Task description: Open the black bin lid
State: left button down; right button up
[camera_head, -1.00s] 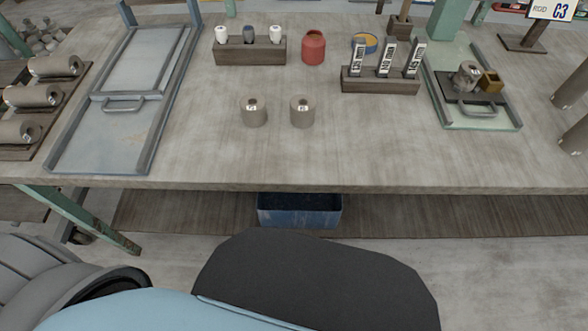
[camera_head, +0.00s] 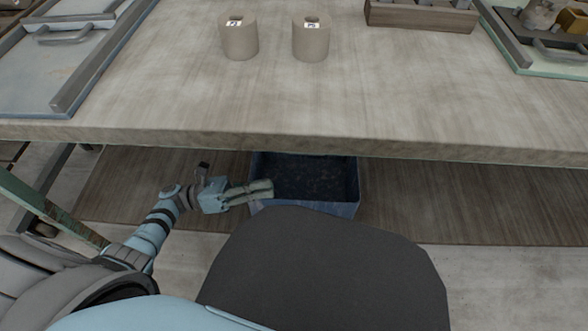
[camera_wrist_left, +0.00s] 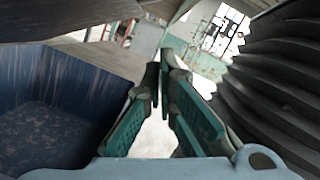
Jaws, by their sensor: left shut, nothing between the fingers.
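A blue bin (camera_head: 335,209) stands under the table, its top open, with dark, rough material inside. No black bin lid can be made out in either view. My left gripper (camera_head: 271,188) is shut and empty, reaching in from the left with its fingertips over the bin's left side in the head view. I cannot tell whether it touches the rim. In the left wrist view the bin's blue wall (camera_wrist_left: 75,82) fills the left side, and the gripper's fingers (camera_wrist_left: 160,65) meet at the tips beside it. My right gripper is not in view.
The table's front edge (camera_head: 300,143) overhangs the bin's back. The bin stands by a low wooden shelf (camera_head: 440,200). A green table leg (camera_head: 45,208) is at left. Two clay cylinders (camera_head: 240,38) (camera_head: 311,40) stand on the table. The shelf right of the bin is clear.

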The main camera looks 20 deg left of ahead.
pick_arm(q)
jog(key=w+d+r+p, duration=0.1)
jog(key=w+d+r, duration=0.3)
jog(key=d+r, duration=0.1)
jog(key=shift+w+d+r+p, duration=0.2)
jog(key=shift+d+p, duration=0.2)
jog(key=shift+d, duration=0.3)
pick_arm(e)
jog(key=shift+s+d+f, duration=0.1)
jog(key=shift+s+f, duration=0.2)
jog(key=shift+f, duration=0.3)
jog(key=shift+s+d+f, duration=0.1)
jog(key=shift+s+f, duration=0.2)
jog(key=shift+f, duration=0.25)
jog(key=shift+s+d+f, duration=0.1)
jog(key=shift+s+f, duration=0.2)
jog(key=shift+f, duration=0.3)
